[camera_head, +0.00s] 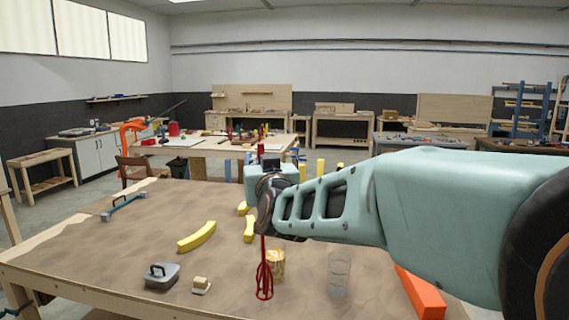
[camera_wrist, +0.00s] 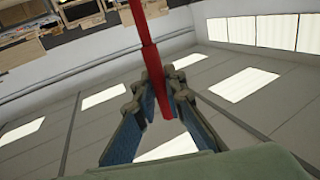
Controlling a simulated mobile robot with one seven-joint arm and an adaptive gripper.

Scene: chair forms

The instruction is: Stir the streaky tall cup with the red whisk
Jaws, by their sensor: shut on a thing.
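The red whisk (camera_head: 264,280) hangs upright under my gripper (camera_head: 265,222), its wire end down near the table. In the wrist view my gripper (camera_wrist: 160,80) is shut on the whisk's red handle (camera_wrist: 147,45). A cup with amber streaks (camera_head: 277,263) stands just right of the whisk. The whisk's wires show in front of and left of this cup, outside it; I cannot tell if they touch. A taller, clear greyish cup (camera_head: 339,272) stands further right, apart from the whisk. I cannot tell for sure which is the streaky tall cup.
Left of the whisk stand a grey lidded box (camera_head: 162,276) and a small brush-like block (camera_head: 201,286). A yellow curved piece (camera_head: 197,237) lies behind them. A blue clamp (camera_head: 123,207) lies far left. An orange block (camera_head: 421,295) is at right. The left tabletop (camera_head: 80,245) is mostly clear.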

